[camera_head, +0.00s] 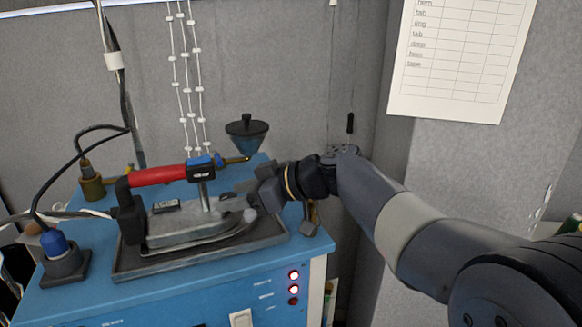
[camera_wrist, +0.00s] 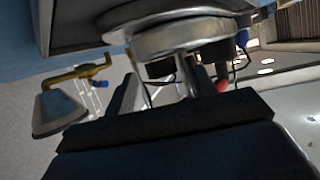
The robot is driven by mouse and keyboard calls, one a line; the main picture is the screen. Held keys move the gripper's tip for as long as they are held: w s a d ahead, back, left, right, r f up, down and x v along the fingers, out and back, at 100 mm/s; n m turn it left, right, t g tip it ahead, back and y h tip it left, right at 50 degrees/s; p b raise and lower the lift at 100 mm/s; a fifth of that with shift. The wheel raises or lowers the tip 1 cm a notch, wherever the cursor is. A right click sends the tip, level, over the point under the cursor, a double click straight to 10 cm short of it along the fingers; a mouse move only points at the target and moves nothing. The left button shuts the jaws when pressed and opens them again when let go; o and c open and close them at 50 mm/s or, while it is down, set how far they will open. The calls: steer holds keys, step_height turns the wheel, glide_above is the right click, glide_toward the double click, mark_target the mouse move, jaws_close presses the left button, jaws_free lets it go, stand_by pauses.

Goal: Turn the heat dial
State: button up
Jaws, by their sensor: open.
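An iron with a red handle (camera_head: 158,175) and a grey metal body (camera_head: 185,228) rests on a dark tray (camera_head: 270,238) on the blue cabinet. A thin upright post (camera_head: 203,196) joins the body to the blue and black front of the handle. I cannot clearly make out a heat dial. My gripper (camera_head: 256,192) is at the nose end of the iron, on its right. In the wrist view, which looks upside down, my gripper (camera_wrist: 164,88) is open, with the rounded metal nose (camera_wrist: 185,38) just beyond the fingers. Contact cannot be told.
A dark funnel-like cup (camera_head: 246,138) on a brass pipe stands behind the iron. A blue-topped fitting (camera_head: 60,250) and a brass fitting (camera_head: 91,180) with cables are at left. Lit red buttons (camera_head: 293,275) and a white switch (camera_head: 241,318) are on the cabinet front. A grey wall is behind.

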steer(key=shift+d+r+g, duration=0.25)
steer(key=shift+d+g, duration=0.05)
steer(key=b+v, duration=0.1)
steer(key=v, duration=0.9)
steer(key=shift+d+n, duration=0.1)
steer(key=shift+n, duration=0.2)
